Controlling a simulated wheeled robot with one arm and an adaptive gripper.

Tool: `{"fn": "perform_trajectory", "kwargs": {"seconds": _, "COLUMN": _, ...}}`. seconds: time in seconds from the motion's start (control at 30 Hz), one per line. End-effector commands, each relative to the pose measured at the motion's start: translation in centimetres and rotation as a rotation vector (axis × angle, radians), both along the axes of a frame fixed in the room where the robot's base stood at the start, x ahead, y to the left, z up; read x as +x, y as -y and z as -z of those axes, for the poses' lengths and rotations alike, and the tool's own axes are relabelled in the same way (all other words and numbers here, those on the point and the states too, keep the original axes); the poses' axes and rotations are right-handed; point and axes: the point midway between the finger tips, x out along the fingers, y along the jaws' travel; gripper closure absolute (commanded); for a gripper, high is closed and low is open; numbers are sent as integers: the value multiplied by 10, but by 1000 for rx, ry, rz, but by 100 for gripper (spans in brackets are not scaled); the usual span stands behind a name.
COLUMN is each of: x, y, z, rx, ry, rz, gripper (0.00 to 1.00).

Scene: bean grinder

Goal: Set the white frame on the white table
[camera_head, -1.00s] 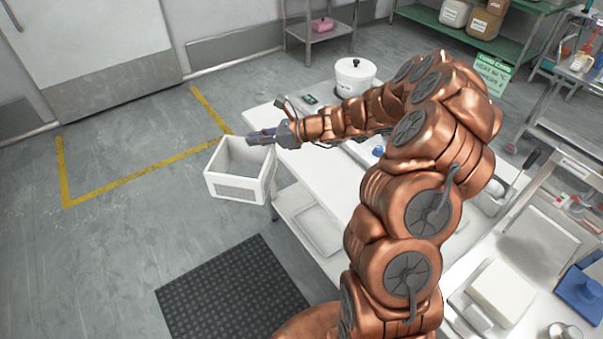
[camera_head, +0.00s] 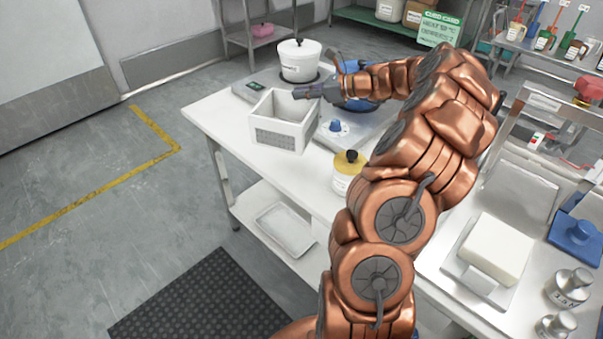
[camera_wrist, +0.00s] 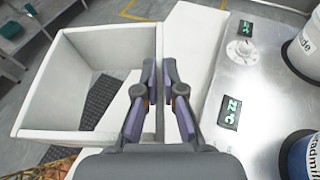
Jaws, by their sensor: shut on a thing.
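The white frame (camera_head: 278,137) is an open, box-shaped frame with a grille on one side. My gripper (camera_head: 305,91) is shut on its upper rim. In the wrist view, the gripper (camera_wrist: 161,88) pinches the right-hand wall of the white frame (camera_wrist: 98,40). Through its open bottom I see floor, a dark mat and part of the white table. The white table (camera_head: 215,115) lies below the frame in the head view. The frame looks held above it, overlapping its left edge in the wrist view; the height of the gap is unclear.
A white pot (camera_head: 299,62) stands on a metal plate behind the frame. A tray (camera_head: 285,230) lies on the lower shelf. The table's left end is bare.

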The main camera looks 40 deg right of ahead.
Motion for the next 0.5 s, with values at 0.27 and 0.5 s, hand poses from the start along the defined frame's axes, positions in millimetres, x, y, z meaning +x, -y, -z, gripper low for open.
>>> {"fn": "perform_trajectory", "kwargs": {"seconds": 0.27, "x": -19, "y": 35, "z": 9, "rx": -2, "ry": -13, "rz": 48, "gripper": 100}}
{"fn": "perform_trajectory", "kwargs": {"seconds": 0.5, "x": -20, "y": 35, "z": 46, "rx": 3, "ry": -17, "rz": 47, "gripper": 100}}
